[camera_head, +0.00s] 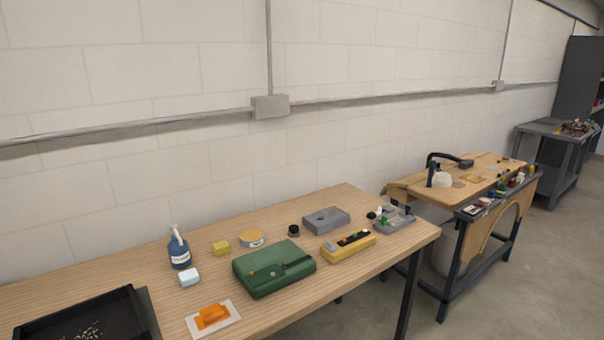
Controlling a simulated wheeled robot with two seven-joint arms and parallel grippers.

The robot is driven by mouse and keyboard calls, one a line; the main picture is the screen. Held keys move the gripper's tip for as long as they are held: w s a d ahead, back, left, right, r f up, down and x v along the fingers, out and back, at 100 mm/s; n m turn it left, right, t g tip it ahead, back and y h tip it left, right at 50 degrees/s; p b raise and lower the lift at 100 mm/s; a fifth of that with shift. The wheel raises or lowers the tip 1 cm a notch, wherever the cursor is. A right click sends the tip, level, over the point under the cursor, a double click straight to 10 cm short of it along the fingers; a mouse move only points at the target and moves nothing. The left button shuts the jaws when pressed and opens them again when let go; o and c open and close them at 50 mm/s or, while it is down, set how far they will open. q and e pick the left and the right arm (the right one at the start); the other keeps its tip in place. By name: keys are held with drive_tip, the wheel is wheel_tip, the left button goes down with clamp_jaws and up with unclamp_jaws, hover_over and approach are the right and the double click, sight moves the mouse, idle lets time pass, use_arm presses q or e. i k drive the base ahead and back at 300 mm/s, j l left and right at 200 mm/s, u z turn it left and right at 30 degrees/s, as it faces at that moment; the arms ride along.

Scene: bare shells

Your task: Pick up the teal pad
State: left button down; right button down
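A small pale blue-white block (189,277) lies on the wooden table in front of the blue bottle. It is the nearest match I see to a teal pad, but its colour is too pale to be sure. A larger dark green case (274,268) lies to its right, apart from it. Neither of my grippers shows in the head view, so nothing is seen touching these things.
A workbench (480,180) stands right.

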sight(187, 277)
drive_tip(key=u, duration=1)
